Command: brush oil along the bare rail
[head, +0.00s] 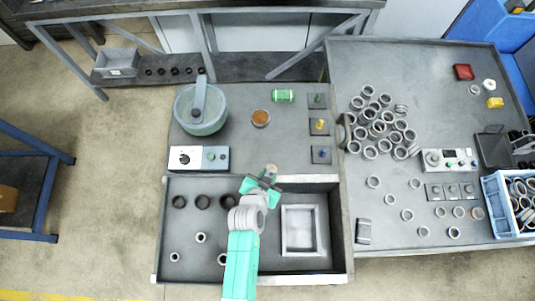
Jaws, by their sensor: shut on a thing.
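My gripper (264,180) is above the back edge of an open drawer, near its middle. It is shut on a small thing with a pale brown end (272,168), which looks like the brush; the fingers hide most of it. A small round cup of orange-brown liquid (260,118), apparently the oil, stands on the bench behind the gripper, apart from it. The open drawer (252,178) has straight side edges, the left one (159,230) and the right one (348,230). I cannot tell which edge is the bare rail, or whether oil is on it.
Metal rings (381,125) crowd the right table.

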